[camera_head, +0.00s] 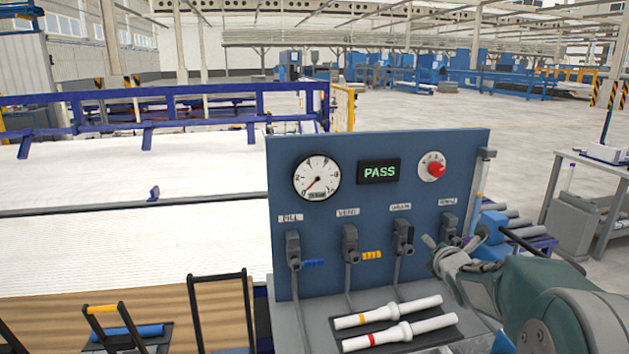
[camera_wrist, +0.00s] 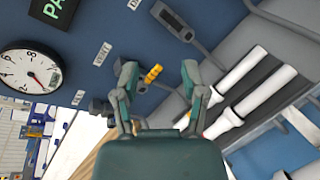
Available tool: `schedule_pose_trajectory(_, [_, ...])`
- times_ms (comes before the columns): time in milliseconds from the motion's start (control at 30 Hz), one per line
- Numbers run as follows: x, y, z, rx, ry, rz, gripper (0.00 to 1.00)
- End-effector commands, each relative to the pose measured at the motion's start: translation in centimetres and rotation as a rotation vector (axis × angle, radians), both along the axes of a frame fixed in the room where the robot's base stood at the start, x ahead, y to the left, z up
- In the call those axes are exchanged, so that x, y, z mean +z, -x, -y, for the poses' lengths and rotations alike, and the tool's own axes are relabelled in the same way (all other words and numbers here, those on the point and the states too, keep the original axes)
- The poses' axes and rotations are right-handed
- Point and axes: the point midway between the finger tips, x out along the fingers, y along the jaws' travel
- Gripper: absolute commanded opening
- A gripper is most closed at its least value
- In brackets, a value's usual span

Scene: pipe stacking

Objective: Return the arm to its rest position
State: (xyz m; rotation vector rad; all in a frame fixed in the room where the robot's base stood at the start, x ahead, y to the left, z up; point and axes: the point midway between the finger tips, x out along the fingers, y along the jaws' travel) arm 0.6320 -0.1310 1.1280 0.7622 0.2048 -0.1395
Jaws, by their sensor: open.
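My gripper (camera_head: 436,252) is open and empty in front of the right part of the blue test panel (camera_head: 330,235), at the height of its valve row. In the wrist view my gripper (camera_wrist: 158,72) has its two fingers spread, with the panel and a yellow valve handle (camera_wrist: 153,74) behind the gap. Two white pipes lie side by side below the panel, one with a yellow band (camera_head: 400,309) and one with a red band (camera_head: 415,331). My arm comes in from the lower right. Whether a finger touches the panel cannot be told.
The panel carries a gauge (camera_head: 317,177), a display reading PASS (camera_head: 379,171), a red knob (camera_head: 437,169) and valves with blue (camera_head: 313,262) and yellow handles. A grey table (camera_head: 590,185) stands right. Open floor lies behind.

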Motion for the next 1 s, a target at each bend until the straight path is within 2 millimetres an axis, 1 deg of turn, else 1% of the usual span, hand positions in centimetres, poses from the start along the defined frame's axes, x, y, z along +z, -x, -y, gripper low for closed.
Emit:
schedule_pose_trajectory(33, [1.1, 1.5, -0.7, -0.048, -0.1, -0.02, 0.56])
schedule_pose_trajectory(133, [2.2, 4.5, -1.8, -0.161, -0.317, -0.071, 0.56])
schedule_pose_trajectory(200, [2.7, 6.9, -2.5, -0.246, -0.471, -0.102, 0.56])
schedule_pose_trajectory(267, [2.9, 9.0, -3.2, -0.32, -0.602, -0.128, 0.56])
schedule_pose_trajectory(300, [3.1, 10.5, -3.7, -0.372, -0.689, -0.144, 0.56])
schedule_pose_trajectory(367, [3.1, 12.7, -4.5, -0.45, -0.819, -0.167, 0.56])
schedule_pose_trajectory(400, [3.0, 14.3, -5.0, -0.504, -0.904, -0.183, 0.56])
schedule_pose_trajectory(467, [2.9, 16.7, -5.8, -0.586, -1.03, -0.204, 0.56])
schedule_pose_trajectory(500, [2.7, 18.4, -6.4, -0.644, -1.114, -0.216, 0.56])
schedule_pose_trajectory(567, [2.3, 20.9, -7.2, -0.733, -1.236, -0.237, 0.56])
schedule_pose_trajectory(600, [2.0, 22.6, -7.8, -0.794, -1.315, -0.25, 0.56])
schedule_pose_trajectory(667, [1.5, 25.2, -8.7, -0.888, -1.431, -0.268, 0.56])
schedule_pose_trajectory(700, [1.1, 26.9, -9.3, -0.954, -1.504, -0.28, 0.56])
schedule_pose_trajectory(767, [0.4, 29.5, -10.2, -1.056, -1.61, -0.297, 0.56])
schedule_pose_trajectory(800, [0.0, 31.2, -10.8, -1.122, -1.673, -0.308, 0.56])
schedule_pose_trajectory(900, [-1.1, 34.7, -12.0, -1.276, -1.801, -0.329, 0.56])
schedule_pose_trajectory(1000, [-1.9, 37.0, -12.8, -1.385, -1.875, -0.341, 0.56])
